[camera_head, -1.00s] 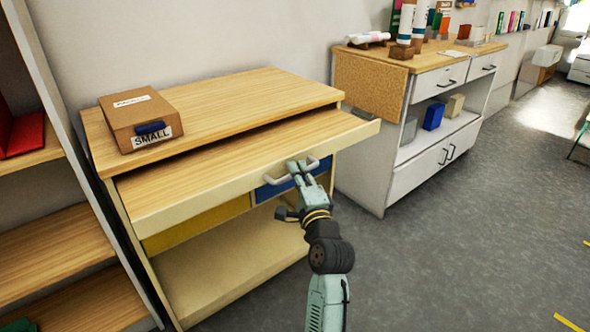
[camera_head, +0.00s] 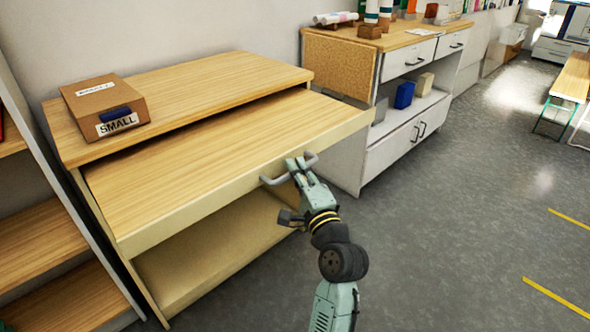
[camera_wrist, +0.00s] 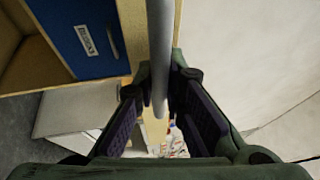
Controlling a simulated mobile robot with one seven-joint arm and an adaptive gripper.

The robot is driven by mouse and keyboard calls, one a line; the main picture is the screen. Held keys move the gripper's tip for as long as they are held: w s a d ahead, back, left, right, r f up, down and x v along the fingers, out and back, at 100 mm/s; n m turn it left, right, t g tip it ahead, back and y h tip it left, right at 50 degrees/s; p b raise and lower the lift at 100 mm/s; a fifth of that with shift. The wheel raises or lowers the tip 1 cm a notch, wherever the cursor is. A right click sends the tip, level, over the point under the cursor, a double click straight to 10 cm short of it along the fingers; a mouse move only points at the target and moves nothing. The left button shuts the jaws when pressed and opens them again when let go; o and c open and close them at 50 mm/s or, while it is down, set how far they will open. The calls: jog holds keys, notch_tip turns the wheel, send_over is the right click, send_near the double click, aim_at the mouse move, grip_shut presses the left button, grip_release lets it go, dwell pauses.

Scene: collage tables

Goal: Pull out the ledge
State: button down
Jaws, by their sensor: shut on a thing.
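The wooden ledge (camera_head: 225,146) sticks out from under the top of the light wood table (camera_head: 190,85), with a pale front edge. A grey bar handle (camera_head: 275,181) is fixed to that front edge. My gripper (camera_head: 294,172) is at the handle, with its fingers around the bar. In the wrist view the handle bar (camera_wrist: 161,60) runs down between the two dark finger pads of my gripper (camera_wrist: 165,125). The contact itself is partly hidden in the head view.
A cardboard box (camera_head: 104,105) marked SMALL sits on the table top. A blue drawer front (camera_wrist: 85,38) shows in the wrist view. A white cabinet (camera_head: 390,120) stands to the right, a shelf unit (camera_head: 40,235) to the left. Grey floor (camera_head: 450,240) is open at right.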

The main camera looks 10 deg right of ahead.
jog(key=c, duration=1.7)
grip_release()
jog(key=shift+o, duration=0.2)
jog(key=v, duration=1.2)
jog(key=shift+s+f, duration=0.1)
